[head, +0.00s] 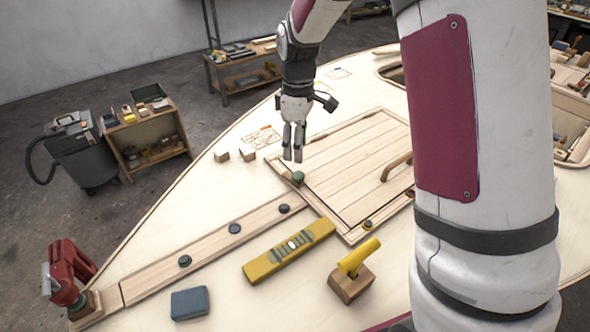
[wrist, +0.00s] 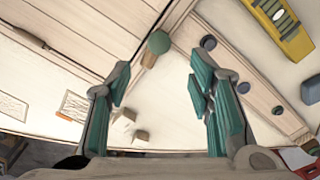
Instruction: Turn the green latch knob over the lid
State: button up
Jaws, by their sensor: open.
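The green latch knob (head: 298,177) sits at the near-left corner of the slatted wooden hatch lid (head: 330,172). In the wrist view the green knob (wrist: 158,42) is round, with a short wooden piece (wrist: 149,61) showing under its lower-left side. The lid (wrist: 85,35) fills the upper left of that view. I cannot tell whether the wooden piece overlaps the lid. My gripper (head: 294,152) points down just above and behind the knob in the head view. Its open, empty fingers (wrist: 160,82) stand apart in the wrist view, with the knob beyond their tips, apart from them.
Dark round knobs (head: 235,228) line a wooden strip. A yellow level (head: 289,250), a yellow-handled wooden block (head: 352,272) and a blue box (head: 189,303) lie nearer. Small wooden blocks (head: 247,154) lie left of my gripper. A curved handle (head: 396,165) rises from the lid.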

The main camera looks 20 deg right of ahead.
aim_at(298, 174)
notch_tip(298, 174, down, 9)
jog(key=shift+d+r, duration=0.1)
jog(key=shift+r, duration=0.1)
jog(key=shift+c, duration=0.6)
grip_shut()
